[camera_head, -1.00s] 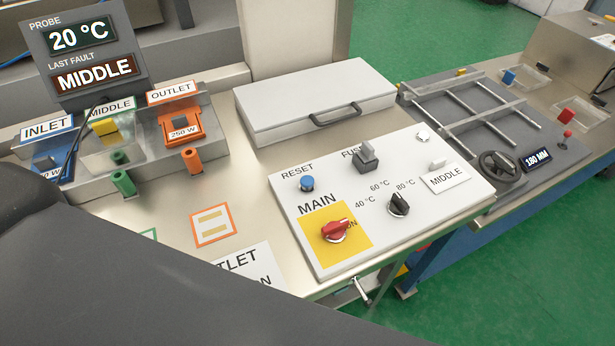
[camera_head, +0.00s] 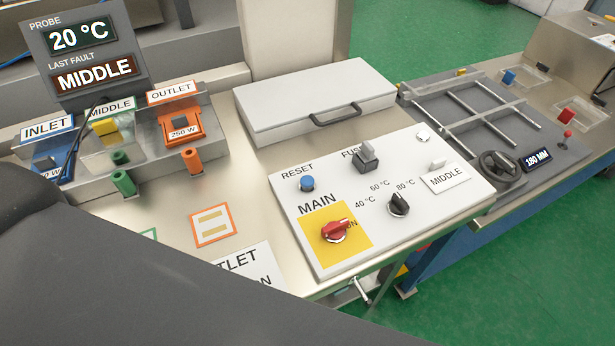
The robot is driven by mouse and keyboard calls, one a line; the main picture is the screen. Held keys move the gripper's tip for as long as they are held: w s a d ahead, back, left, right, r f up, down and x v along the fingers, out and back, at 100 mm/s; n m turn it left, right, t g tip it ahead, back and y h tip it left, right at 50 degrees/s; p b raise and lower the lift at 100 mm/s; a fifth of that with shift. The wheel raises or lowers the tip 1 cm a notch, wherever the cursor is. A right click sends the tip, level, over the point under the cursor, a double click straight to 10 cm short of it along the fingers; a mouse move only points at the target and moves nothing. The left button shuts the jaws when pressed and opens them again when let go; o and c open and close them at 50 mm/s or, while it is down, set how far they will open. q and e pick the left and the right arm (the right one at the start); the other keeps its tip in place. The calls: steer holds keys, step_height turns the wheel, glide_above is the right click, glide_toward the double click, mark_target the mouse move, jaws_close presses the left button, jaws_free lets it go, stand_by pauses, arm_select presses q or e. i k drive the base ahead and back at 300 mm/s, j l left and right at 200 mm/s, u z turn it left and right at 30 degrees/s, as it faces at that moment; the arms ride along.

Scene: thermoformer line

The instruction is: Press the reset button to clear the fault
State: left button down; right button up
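The blue reset button (camera_head: 307,183) sits at the upper left of the white control panel (camera_head: 400,235), under the printed word RESET. Nothing touches it. On the same panel are the red MAIN switch (camera_head: 338,230) on a yellow plate, a dark fuse block (camera_head: 366,160) and a black temperature knob (camera_head: 398,204). The display (camera_head: 92,55) reads PROBE 20 °C and LAST FAULT MIDDLE. A dark arm link of mine covers the lower left of the view. Neither of my grippers shows.
Heater modules labelled INLET (camera_head: 55,160), MIDDLE (camera_head: 105,130) and OUTLET (camera_head: 180,122) stand at the left. A white box with a dark handle (camera_head: 335,115) lies behind the panel. A frame with rods (camera_head: 480,108) and a handwheel (camera_head: 499,166) is at the right.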

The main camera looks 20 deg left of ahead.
mark_target(306, 182)
steer(key=k+l, duration=0.2)
steer(key=k+l+z, duration=0.1)
steer(key=k+l, duration=0.15)
steer(key=l, duration=0.2)
steer(key=k+l, duration=0.2)
steer(key=l+z, duration=0.05)
steer(key=l, duration=0.05)
